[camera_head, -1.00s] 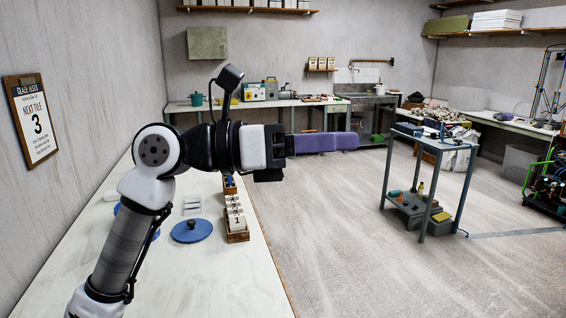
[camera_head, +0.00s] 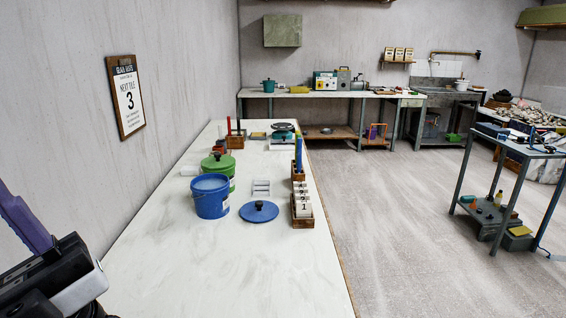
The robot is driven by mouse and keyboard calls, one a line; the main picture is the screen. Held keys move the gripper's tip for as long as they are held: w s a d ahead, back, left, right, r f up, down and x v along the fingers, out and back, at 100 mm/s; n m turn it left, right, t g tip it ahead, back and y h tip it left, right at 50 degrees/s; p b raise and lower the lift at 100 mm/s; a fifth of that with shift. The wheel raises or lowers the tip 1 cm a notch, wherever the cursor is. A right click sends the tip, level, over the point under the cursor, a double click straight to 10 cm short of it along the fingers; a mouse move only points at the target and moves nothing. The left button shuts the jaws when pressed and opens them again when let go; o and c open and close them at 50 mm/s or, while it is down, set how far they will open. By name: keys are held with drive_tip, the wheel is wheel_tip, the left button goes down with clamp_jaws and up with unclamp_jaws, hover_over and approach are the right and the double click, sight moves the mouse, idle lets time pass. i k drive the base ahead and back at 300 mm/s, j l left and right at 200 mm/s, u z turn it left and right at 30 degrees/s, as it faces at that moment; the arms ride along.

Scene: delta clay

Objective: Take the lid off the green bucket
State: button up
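The green bucket (camera_head: 233,183) stands upright on the long white table, just behind the blue bucket, which hides part of its front. Its green lid (camera_head: 218,162), with a dark knob, sits on top. The blue bucket (camera_head: 211,203) is open at the top, and a blue lid (camera_head: 259,211) with a dark knob lies flat on the table to its right. My gripper (camera_head: 22,222) is at the lower left edge, well to the left of the buckets and touching neither. Only part of its purple fingers shows, so its opening is hidden.
A wooden rack of numbered tiles (camera_head: 302,207) stands at the table's right edge. A small white rack (camera_head: 261,187) lies between it and the buckets. A scale (camera_head: 283,135) stands at the far end. The table's near part is clear.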

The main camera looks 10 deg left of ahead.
sight(217, 162)
drive_tip(key=i+l+z, duration=0.15)
drive_tip(key=l, duration=0.2)
drive_tip(key=i+l+z, duration=0.15)
drive_tip(key=l, duration=0.25)
drive_tip(key=i+l+z, duration=0.15)
drive_tip(key=l, duration=0.2)
drive_tip(key=i+l+z, duration=0.5)
drive_tip(key=i+l, duration=0.25)
drive_tip(key=i+l+u, duration=0.1)
drive_tip(key=i+u, duration=0.25)
drive_tip(key=i, duration=0.15)
drive_tip(key=i+l+u, duration=0.2)
drive_tip(key=i+u, duration=0.45)
drive_tip(key=u, duration=0.2)
drive_tip(key=i+l+u, duration=0.1)
drive_tip(key=i+u, duration=0.15)
drive_tip(key=u, duration=0.2)
drive_tip(key=i+l+u, duration=0.15)
drive_tip(key=u, duration=0.3)
drive_tip(key=i+l+u, duration=0.3)
drive_tip(key=u, duration=0.15)
drive_tip(key=i+l+u, duration=0.15)
drive_tip(key=l+u, duration=0.25)
drive_tip(key=i+l+u, duration=0.15)
drive_tip(key=l+u, duration=0.25)
drive_tip(key=i+l+u, duration=0.1)
drive_tip(key=l+u, duration=0.3)
